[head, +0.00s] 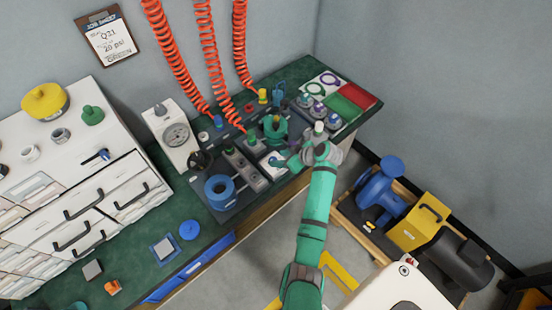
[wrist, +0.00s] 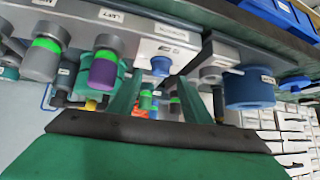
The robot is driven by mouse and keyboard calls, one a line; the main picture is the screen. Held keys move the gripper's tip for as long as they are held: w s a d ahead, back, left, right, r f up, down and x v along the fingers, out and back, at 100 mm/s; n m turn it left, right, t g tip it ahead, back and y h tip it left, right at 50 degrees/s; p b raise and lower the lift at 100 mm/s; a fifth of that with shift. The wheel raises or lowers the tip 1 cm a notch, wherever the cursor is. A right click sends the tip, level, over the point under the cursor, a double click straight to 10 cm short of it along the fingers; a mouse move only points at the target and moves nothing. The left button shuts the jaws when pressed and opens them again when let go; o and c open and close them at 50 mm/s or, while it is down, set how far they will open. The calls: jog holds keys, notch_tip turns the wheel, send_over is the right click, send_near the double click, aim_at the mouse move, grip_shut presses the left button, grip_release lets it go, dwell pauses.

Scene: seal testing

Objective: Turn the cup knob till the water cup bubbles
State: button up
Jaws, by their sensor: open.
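A small blue knob (wrist: 160,66) sticks out of a white labelled block (wrist: 165,44) in the wrist view. The white block (head: 272,168) also shows in the head view, close to my gripper (head: 286,162). I cannot read its label, so I cannot tell whether this is the cup knob. My gripper (wrist: 159,88) is open, its two green fingers standing apart on either side of the blue knob in the picture. Whether they touch it is unclear. I cannot pick out the water cup or any bubbles.
Grey cylinders with green and purple bands (wrist: 104,66) stand at left in the wrist view. A gauge box (head: 172,136) and orange coiled hoses (head: 210,55) stand behind.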

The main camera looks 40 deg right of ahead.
aim_at(273, 159)
jog(key=shift+x, duration=1.7)
jog(key=shift+a, duration=0.1)
jog(key=c, duration=1.1)
